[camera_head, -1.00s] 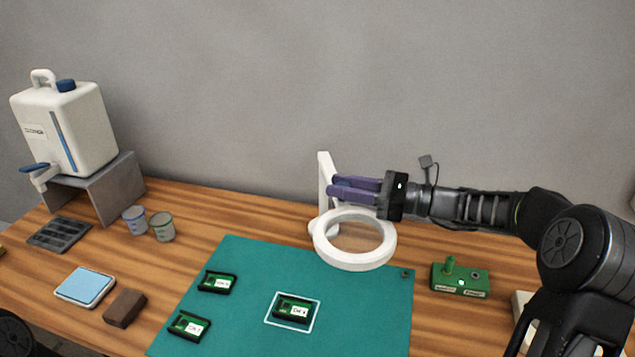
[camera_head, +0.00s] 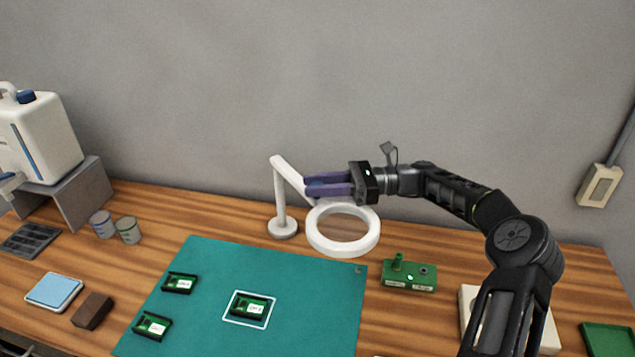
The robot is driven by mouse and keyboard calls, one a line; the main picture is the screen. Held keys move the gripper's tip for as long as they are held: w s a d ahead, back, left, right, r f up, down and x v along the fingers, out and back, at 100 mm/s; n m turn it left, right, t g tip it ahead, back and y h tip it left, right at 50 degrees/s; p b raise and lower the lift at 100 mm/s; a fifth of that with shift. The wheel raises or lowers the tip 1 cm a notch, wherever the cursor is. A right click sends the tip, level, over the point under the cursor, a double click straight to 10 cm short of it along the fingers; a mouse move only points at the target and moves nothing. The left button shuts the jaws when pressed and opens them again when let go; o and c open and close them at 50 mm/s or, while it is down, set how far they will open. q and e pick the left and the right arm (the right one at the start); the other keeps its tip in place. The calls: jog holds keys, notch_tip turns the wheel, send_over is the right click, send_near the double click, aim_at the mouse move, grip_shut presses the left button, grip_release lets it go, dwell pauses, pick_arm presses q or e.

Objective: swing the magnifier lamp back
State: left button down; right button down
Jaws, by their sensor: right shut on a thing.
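The white magnifier lamp (camera_head: 281,200) stands at the back of the bench, its round base behind the teal mat's back edge. Its arm slopes down to the right to a white ring head (camera_head: 343,249), which hangs over the mat's back right part. My right gripper (camera_head: 312,187) comes in from the right, its purple fingers shut on the lamp arm just above the ring. The fingers hide part of that arm. My left gripper is not in view.
A green box (camera_head: 409,274) stands right of the mat. Cups (camera_head: 128,230), a blue pad (camera_head: 55,291) and a jug on a stand (camera_head: 75,195) are at the left.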

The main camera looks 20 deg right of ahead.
jog(key=c, duration=1.1)
grip_release()
notch_tip(320, 180, up, 10)
jog(key=shift+b, duration=0.75)
jog(key=shift+c, duration=0.4)
